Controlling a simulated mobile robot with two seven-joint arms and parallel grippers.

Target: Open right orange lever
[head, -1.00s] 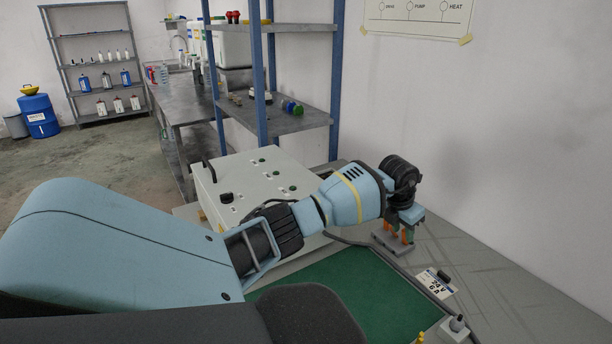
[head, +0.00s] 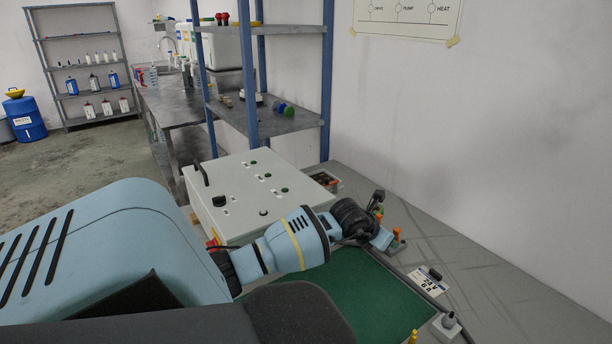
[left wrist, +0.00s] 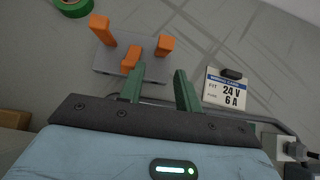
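A grey connector block (left wrist: 115,65) with three upright-looking orange levers lies on the bench in the left wrist view. The left lever (left wrist: 99,28) stands tall, the middle lever (left wrist: 131,58) is nearer, and the right lever (left wrist: 165,45) is beside it. How far each is raised is hard to tell. My left gripper (left wrist: 161,68) is open, its two green fingers apart and empty, just on the near side of the block; the right lever is ahead of the gap. In the head view orange levers (head: 397,236) show beside my left wrist, which hides part of the block. My right gripper is not in view.
A white label card (left wrist: 226,93) reading 24 V 6 A lies right of the block, with a small black piece on it. A toggle switch (head: 449,322), a green mat (head: 370,300) and a grey control box (head: 255,190) are nearby. Green tape (left wrist: 72,6) lies beyond the levers.

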